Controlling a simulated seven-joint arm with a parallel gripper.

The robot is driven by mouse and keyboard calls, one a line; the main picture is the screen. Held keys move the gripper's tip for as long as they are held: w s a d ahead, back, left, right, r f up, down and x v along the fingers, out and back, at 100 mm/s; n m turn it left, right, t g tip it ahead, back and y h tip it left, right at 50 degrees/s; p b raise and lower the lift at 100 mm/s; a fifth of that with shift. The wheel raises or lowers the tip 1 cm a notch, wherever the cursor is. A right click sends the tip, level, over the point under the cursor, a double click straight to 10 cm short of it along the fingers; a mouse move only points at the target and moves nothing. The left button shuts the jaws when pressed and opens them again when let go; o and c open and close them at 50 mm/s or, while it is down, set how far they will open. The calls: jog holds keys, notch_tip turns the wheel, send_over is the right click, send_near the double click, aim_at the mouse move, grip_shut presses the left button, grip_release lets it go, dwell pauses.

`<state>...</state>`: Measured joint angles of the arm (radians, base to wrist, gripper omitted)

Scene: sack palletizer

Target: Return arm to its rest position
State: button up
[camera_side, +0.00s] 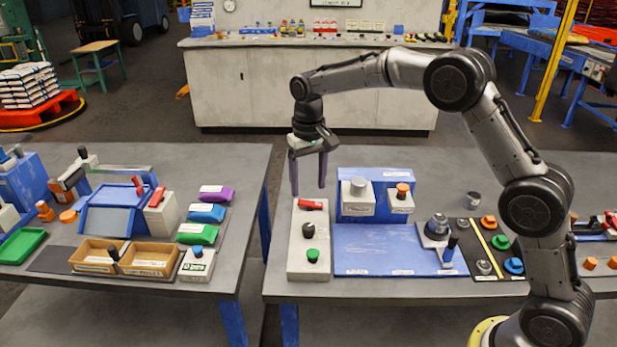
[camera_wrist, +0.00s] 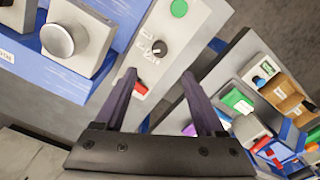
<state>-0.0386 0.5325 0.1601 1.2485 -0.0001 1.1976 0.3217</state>
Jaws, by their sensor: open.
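My gripper (camera_side: 309,172) points down above the back end of a grey control box at the left edge of the right table. Its two fingers are apart with nothing between them, and they also show in the wrist view (camera_wrist: 168,100). The control box (camera_side: 308,272) carries a red switch (camera_side: 311,205), a black knob (camera_side: 308,230) and a green button (camera_side: 312,255). In the wrist view the red switch (camera_wrist: 141,88) lies close beside the left finger; I cannot tell whether they touch.
A blue panel (camera_side: 375,240) with a blue upright block (camera_side: 365,178) stands right of the control box. The left table (camera_side: 130,282) holds bins (camera_side: 147,258) and coloured blocks, across a gap. A grey counter (camera_side: 235,95) stands behind.

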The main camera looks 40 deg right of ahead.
jog(key=shift+r, duration=0.6)
jog(key=s+r+t, duration=0.2)
jog(key=s+r, duration=0.2)
jog(key=r, duration=0.7)
jog(key=s+d+r+t, duration=0.2)
jog(key=s+r, duration=0.4)
jog(key=s, duration=0.6)
jog(key=s+f+n+t, duration=0.1)
jog(key=s+f+t, duration=0.1)
jog(key=s, duration=1.1)
jog(key=s+f+n, duration=0.2)
jog(key=s+f, duration=0.4)
jog(key=f, duration=0.1)
jog(key=shift+f, duration=0.25)
